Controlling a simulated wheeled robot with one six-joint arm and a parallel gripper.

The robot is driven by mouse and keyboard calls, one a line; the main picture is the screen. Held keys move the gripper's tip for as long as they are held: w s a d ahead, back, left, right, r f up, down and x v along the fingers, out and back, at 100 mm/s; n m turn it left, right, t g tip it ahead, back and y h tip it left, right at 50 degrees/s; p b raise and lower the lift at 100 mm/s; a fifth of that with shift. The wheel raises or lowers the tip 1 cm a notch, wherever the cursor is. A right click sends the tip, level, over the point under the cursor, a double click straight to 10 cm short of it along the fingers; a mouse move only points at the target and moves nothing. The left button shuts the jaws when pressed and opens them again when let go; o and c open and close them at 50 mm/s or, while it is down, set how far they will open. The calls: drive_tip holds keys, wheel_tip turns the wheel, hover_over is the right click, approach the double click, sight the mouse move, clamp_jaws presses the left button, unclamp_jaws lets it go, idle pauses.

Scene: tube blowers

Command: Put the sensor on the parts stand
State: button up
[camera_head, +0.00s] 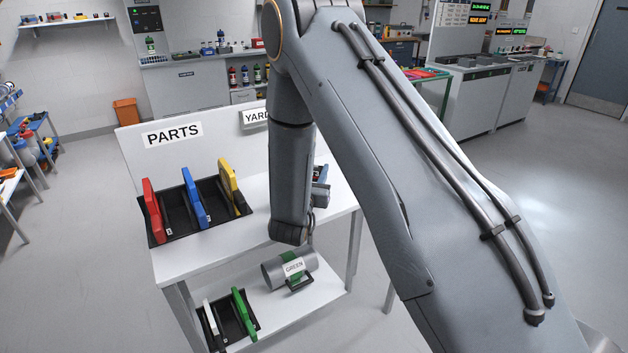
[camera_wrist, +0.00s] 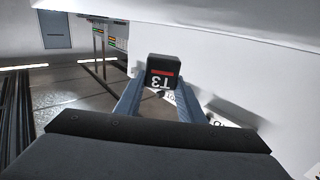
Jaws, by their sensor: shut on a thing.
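The sensor is a small black block (camera_wrist: 161,68) with a red stripe and an upside-down "T3" label. In the wrist view my gripper (camera_wrist: 158,90) is shut on it, one blue-grey finger on each side. In the head view the gripper (camera_head: 320,193) shows only partly at the right part of the parts stand, mostly hidden by my arm. The parts stand (camera_head: 188,262) is a white table with a "PARTS" sign on its back panel. I cannot tell whether the sensor touches the stand.
A black rack (camera_head: 222,222) on the top holds red, blue and yellow plates. The lower shelf has a rack with white and green plates (camera_head: 244,314) and a grey cylinder (camera_head: 275,272) labelled "GREEN". Bare white top lies right of the upper rack.

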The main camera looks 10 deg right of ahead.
sight(314, 181)
drive_tip(key=shift+f+p, duration=0.5)
drive_tip(key=shift+f, duration=1.4)
drive_tip(key=shift+w+a+f, duration=0.1)
drive_tip(key=shift+w, duration=0.15)
drive_tip(key=shift+w+f, duration=0.15)
drive_tip(key=shift+f, duration=0.15)
drive_tip(key=o, duration=1)
drive_tip(key=shift+o, duration=0.2)
